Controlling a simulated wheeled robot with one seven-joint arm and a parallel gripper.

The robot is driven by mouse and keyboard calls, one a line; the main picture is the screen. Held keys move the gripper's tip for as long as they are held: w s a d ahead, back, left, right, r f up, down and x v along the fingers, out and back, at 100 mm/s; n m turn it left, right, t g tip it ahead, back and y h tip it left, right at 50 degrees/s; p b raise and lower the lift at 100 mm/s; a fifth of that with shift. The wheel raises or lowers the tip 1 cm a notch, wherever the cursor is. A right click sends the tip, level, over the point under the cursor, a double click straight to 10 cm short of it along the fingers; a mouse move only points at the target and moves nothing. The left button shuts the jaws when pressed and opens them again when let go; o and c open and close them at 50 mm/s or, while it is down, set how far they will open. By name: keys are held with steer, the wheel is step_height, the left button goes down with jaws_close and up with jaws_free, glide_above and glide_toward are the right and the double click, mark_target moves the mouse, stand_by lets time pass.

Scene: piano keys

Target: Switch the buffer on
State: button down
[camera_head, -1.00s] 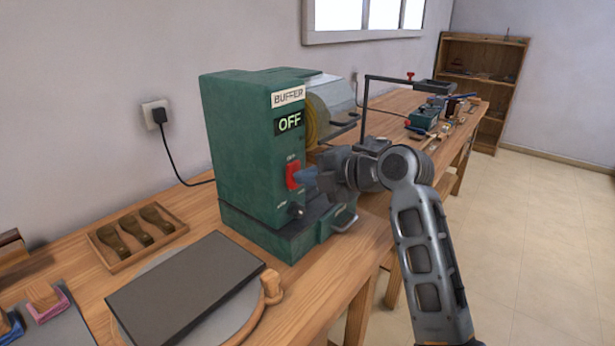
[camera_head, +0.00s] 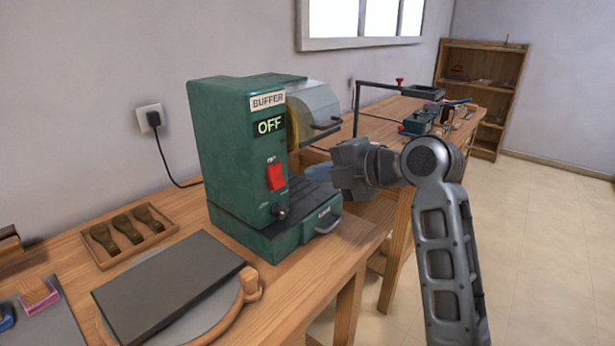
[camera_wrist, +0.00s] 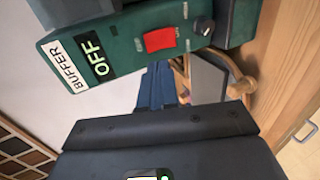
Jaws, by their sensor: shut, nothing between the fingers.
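The green buffer (camera_head: 235,150) stands on the workbench, with a lit display (camera_head: 269,126) that reads OFF. Its red rocker switch (camera_head: 275,177) is on the front panel below the display, with a dark knob (camera_head: 280,212) under it. My gripper (camera_head: 312,172) is shut and empty, to the right of the switch and apart from it. In the wrist view the blue fingers (camera_wrist: 157,88) are together, below the red switch (camera_wrist: 158,40) in the picture and not touching it. The display (camera_wrist: 93,57) also reads OFF there.
The buffing wheel under its clear guard (camera_head: 314,105) is behind the panel. A drawer handle (camera_head: 328,225) sticks out at the base. A grey slab (camera_head: 168,285) and a tool tray (camera_head: 128,235) lie on the bench (camera_head: 300,285). The floor at right is clear.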

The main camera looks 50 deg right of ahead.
mark_target(279, 184)
steer(key=v, duration=0.4)
steer(key=shift+s+r, duration=0.25)
steer(key=shift+s, duration=0.05)
steer(key=shift+p, duration=0.45)
steer(key=shift+s+f+g+p, duration=0.15)
steer(key=shift+f+g+p, duration=0.15)
steer(key=shift+f+p, duration=0.35)
steer(key=p+x, duration=0.2)
steer(key=x, duration=1.1)
steer(key=shift+w+f, duration=0.1)
steer(key=shift+w, duration=0.2)
steer(key=shift+w+f, duration=0.1)
